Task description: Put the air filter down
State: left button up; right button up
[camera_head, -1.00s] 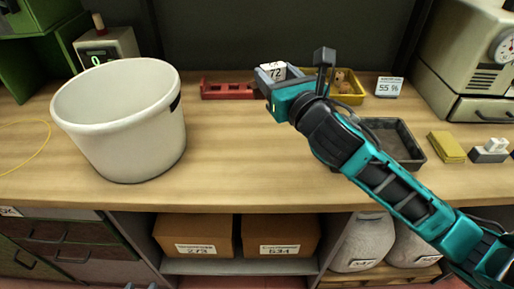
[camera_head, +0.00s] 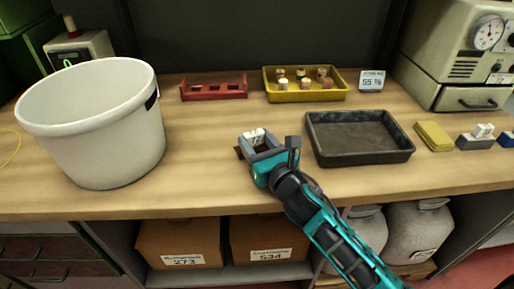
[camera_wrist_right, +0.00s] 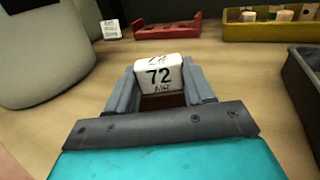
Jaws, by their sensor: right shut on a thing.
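The air filter (camera_head: 254,135) is a small white block with dark print, "72" and "AIR" in the right wrist view (camera_wrist_right: 158,72). My right gripper (camera_head: 259,143) is shut on it, with one grey finger on each side. The filter is over the bare wooden bench (camera_head: 205,135), left of the dark tray. It looks low and close to the wood, but I cannot tell whether it touches. A dark brown part shows below the white face between the fingers. My left gripper is not in view.
A large white bucket (camera_head: 95,125) stands at left. A red rack (camera_head: 213,91) and a yellow tray (camera_head: 305,97) with several corks are behind. An empty dark tray (camera_head: 360,138) is close on the right. Bare wood lies between bucket and gripper.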

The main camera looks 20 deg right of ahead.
jog(key=shift+f, duration=0.3)
jog(key=shift+f, duration=0.15)
jog(key=o, duration=1)
jog(key=shift+o, duration=0.2)
